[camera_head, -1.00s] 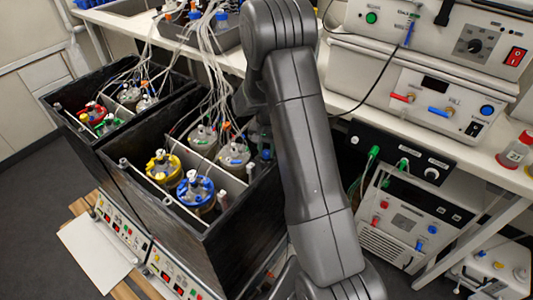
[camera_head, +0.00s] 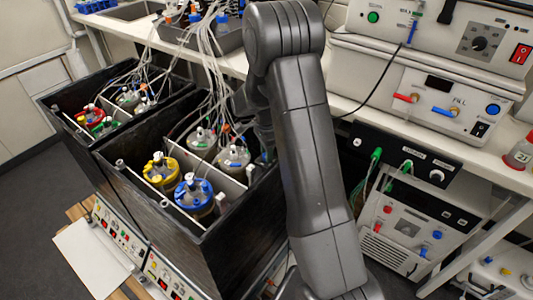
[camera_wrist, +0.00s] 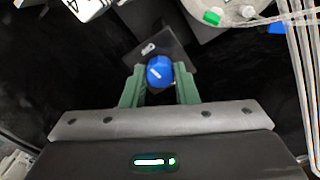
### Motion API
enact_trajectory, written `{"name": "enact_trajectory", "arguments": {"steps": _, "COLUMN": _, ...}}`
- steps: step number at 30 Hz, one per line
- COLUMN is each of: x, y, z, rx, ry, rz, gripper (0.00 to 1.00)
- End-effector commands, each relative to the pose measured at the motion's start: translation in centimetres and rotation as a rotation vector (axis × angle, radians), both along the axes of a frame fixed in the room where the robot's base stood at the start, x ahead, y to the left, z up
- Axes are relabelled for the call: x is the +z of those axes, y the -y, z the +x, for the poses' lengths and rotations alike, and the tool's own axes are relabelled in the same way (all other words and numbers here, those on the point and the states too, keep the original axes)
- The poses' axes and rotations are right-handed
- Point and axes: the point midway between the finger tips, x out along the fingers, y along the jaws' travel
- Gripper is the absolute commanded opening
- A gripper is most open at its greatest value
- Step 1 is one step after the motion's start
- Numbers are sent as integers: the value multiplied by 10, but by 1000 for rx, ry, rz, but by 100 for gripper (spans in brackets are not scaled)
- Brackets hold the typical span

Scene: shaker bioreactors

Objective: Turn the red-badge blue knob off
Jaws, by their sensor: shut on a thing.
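In the wrist view, a round blue knob (camera_wrist: 159,66) with a white pointer line sits on a small dark plate (camera_wrist: 148,48) with a light marking. The pointer line lies slanted. The green fingers of my gripper (camera_wrist: 160,74) are on either side of the knob and shut on it. I cannot make out a red badge beside the knob. In the head view my own arm hides the gripper, and I cannot pick out the held knob there.
Black open-topped boxes (camera_head: 145,195) hold vessels with coloured caps, such as a yellow-capped vessel (camera_head: 160,170) and a blue-capped vessel (camera_head: 194,193). Many tubes rise from them. Instruments (camera_head: 436,100) stand on the white bench at the right. Floor is clear at the far left.

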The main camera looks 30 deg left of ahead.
Motion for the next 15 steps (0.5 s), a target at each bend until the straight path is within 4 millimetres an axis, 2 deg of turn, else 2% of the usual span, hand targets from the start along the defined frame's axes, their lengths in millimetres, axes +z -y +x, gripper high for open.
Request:
{"name": "enact_trajectory", "arguments": {"steps": 6, "x": 1, "y": -1, "z": 1, "rx": -106, "ry": 3, "rz": 3, "gripper": 4}}
{"name": "enact_trajectory", "arguments": {"steps": 15, "x": 1, "y": -1, "z": 1, "rx": -167, "ry": 3, "rz": 2, "gripper": 4}}
